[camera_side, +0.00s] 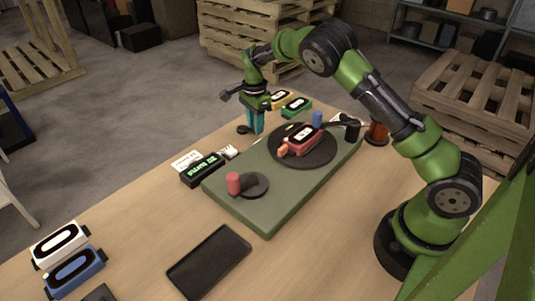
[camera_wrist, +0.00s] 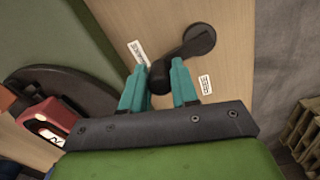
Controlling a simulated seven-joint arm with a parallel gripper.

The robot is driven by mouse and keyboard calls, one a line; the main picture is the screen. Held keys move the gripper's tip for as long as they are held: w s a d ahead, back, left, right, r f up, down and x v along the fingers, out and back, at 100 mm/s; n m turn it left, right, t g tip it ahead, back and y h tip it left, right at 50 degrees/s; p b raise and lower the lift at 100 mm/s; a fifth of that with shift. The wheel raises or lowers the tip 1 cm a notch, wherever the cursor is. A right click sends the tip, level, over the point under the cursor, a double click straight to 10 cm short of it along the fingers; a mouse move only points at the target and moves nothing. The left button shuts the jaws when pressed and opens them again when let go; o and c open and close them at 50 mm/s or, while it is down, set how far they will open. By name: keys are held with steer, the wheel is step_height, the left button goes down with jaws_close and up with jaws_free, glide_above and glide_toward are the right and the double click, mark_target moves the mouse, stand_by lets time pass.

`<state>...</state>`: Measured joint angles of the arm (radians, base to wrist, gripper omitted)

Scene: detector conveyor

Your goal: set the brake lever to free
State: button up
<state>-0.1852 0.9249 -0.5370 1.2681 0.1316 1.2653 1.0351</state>
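The brake lever (camera_wrist: 180,57) is a dark arm on a round pivot (camera_wrist: 201,38), with its knobbed end pointing to the lower left in the wrist view. Two small white labels flank it: one at left (camera_wrist: 137,52) and one at lower right (camera_wrist: 205,84); their text is too small to read. The knob lies between the teal fingers of my gripper (camera_wrist: 155,73), which are open with gaps beside it. In the side view my gripper (camera_side: 256,122) points down at the table's far edge, beside the lever's dark round pivot (camera_side: 243,129); the knob is hidden there.
A green slab (camera_side: 262,217) carries a dark turntable with a red device (camera_side: 304,141) and a crank with a red handle (camera_side: 233,183). A black display (camera_side: 202,170) stands beside it. A dark tray (camera_side: 209,261) lies in front.

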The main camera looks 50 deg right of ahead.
jaws_close()
steer(key=shift+d+n, duration=0.2)
steer(key=shift+n, duration=0.3)
steer(key=shift+w+d+n, duration=0.15)
steer(key=shift+d+n, duration=0.3)
steer(key=shift+n, duration=0.45)
steer(key=n, duration=0.1)
steer(key=d+n, duration=0.1)
steer(key=n, duration=0.1)
steer(key=shift+w+d+n, duration=0.15)
steer(key=shift+w+n, duration=0.15)
steer(key=shift+w, duration=0.1)
steer(key=n, duration=0.1)
steer(key=w+d+n, duration=0.1)
steer(key=n, duration=0.1)
steer(key=shift+w+d+n, duration=0.1)
steer(key=shift+w+n, duration=0.2)
steer(key=shift+n, duration=0.4)
steer(key=shift+w+d+n, duration=0.1)
steer(key=shift+w+n, duration=0.15)
steer(key=shift+n, duration=0.45)
